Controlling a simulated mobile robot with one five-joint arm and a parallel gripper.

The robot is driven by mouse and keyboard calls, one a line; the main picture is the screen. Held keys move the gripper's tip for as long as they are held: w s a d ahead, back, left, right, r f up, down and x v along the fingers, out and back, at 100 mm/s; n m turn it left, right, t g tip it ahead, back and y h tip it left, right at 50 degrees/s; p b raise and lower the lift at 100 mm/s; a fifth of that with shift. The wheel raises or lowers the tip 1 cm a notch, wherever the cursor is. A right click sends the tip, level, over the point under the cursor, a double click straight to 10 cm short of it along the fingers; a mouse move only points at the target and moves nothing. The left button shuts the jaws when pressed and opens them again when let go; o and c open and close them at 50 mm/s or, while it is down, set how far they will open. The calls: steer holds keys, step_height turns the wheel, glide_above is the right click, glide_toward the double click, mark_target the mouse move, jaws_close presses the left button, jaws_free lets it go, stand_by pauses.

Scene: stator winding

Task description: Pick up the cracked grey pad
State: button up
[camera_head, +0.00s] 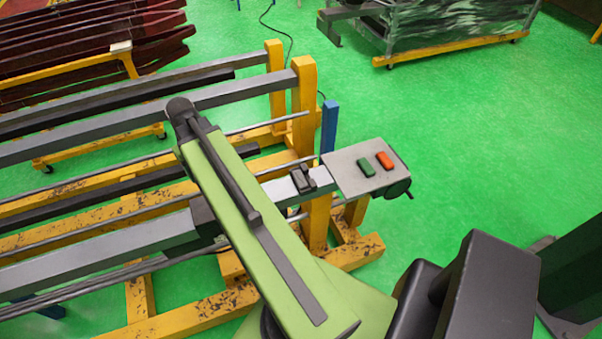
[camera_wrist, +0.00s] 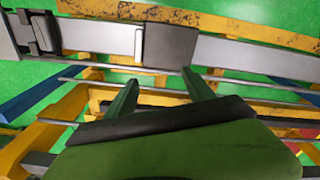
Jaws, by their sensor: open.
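A dark grey, pad-like piece (camera_wrist: 170,46) lies across the light grey rail in the wrist view, beside a small pale strip. I cannot make out cracks on it. What looks like the same dark piece (camera_head: 205,214) shows in the head view, partly hidden by my green arm. My gripper (camera_wrist: 160,80) is open and empty in the wrist view, its two green fingers apart and pointing toward the rail. The fingertips appear just short of the dark piece, not around it. In the head view my arm hides the gripper.
A grey plate (camera_head: 352,174) with a green block (camera_head: 366,167) and an orange block (camera_head: 384,160) is at the rail's right end. A black clamp (camera_head: 303,179) sits beside it. Yellow posts (camera_head: 304,105) and long bars crowd the left.

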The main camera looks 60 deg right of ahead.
steer(key=s+d+m, duration=0.2)
steer(key=s+d, duration=0.5)
steer(key=d, duration=0.6)
steer(key=m+b, duration=0.2)
steer(key=b, duration=1.1)
glide_above(300, 177)
step_height(300, 177, down, 13)
steer(key=shift+d+r, duration=0.15)
steer(key=shift+r+p, duration=0.1)
steer(key=shift+p, duration=0.2)
steer(key=f+b, duration=0.5)
steer(key=shift+a+f, duration=0.2)
steer(key=shift+r, duration=0.2)
jaws_close()
